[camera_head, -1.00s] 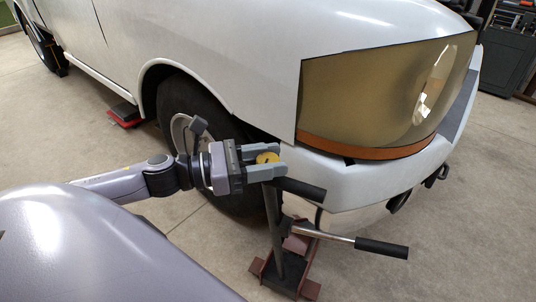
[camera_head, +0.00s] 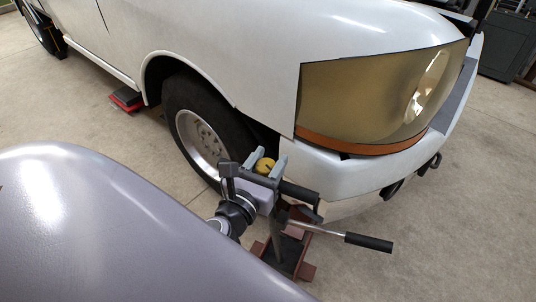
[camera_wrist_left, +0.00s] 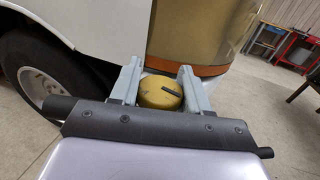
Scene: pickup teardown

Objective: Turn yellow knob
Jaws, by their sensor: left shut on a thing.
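The yellow knob (camera_head: 264,166) is a small round cap at the top of the dark floor jack (camera_head: 279,240), beside the truck's front wheel. My left gripper (camera_head: 266,162) has one grey finger on each side of the knob and is shut on it. In the left wrist view, the knob (camera_wrist_left: 161,92) lies between the fingertips (camera_wrist_left: 162,84), with a dark mark on its top. My right gripper is not in view.
The white truck's headlight (camera_head: 375,95) and bumper (camera_head: 350,178) are close behind the jack. The jack's black-gripped handle (camera_head: 368,242) sticks out to the right. The front wheel (camera_head: 203,135) is just left of the knob. Open concrete floor (camera_head: 470,220) lies to the right.

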